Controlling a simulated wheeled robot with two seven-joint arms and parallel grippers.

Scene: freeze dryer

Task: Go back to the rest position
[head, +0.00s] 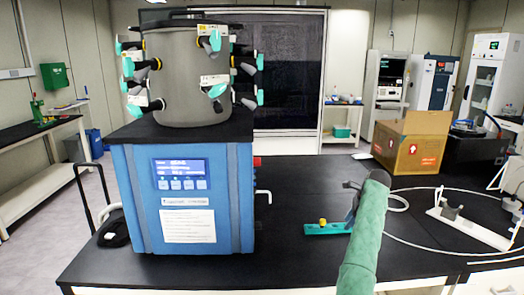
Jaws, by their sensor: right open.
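My right arm comes up from the bottom edge in a green sleeve. My right gripper (351,203) shows as a dark shape just left of the sleeve, over the black worktop (290,190). It is open, and I see nothing held in it. The sleeve hides part of it. A teal bar with a yellow knob (327,228) shows right by the gripper; I cannot tell whether they touch. My left gripper is not in view.
The blue freeze dryer (229,200) with its grey chamber (187,85) and valves stands on the left of the worktop. A cardboard box (411,142) stands at the back right. A white stand (468,228) and a looping tube are at the right.

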